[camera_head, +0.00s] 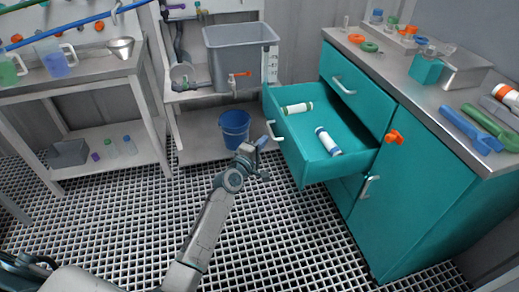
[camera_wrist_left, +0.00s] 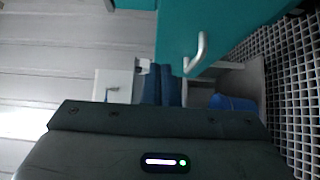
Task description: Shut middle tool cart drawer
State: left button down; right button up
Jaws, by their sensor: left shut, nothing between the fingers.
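The teal tool cart (camera_head: 425,185) stands at the right. Its middle drawer (camera_head: 290,148) is pulled well out, with two white tubes lying inside, one with green bands (camera_head: 298,108) and one with blue bands (camera_head: 328,141). The drawer's pale handle (camera_head: 271,130) is on its left-facing front. My left gripper (camera_head: 262,146) is shut and empty, close to the drawer front near the handle; I cannot tell whether they touch. The left wrist view shows the drawer front (camera_wrist_left: 225,25) and handle (camera_wrist_left: 197,52) ahead of my dark gripper body. My right gripper is out of view.
The upper drawer (camera_head: 355,90) and lower drawer (camera_head: 347,195) look shut. An orange knob (camera_head: 394,137) is on the cart door. The grid floor is open in front.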

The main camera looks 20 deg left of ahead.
aim_at(286, 126)
pick_arm(q)
jog(key=w+d, duration=0.1)
jog(key=w, duration=0.1)
jog(key=w+d, duration=0.1)
jog(key=w, duration=0.1)
jog(key=w+d+b, duration=0.1)
jog(key=w, duration=0.1)
jog(key=shift+w+d, duration=0.1)
jog(key=shift+w, duration=0.05)
jog(key=shift+w+d, duration=0.3)
jog(key=shift+d, duration=0.2)
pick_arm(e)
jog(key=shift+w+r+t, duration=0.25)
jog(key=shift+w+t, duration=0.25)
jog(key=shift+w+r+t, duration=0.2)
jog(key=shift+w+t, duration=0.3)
pick_arm(q)
jog(key=shift+d, duration=0.1)
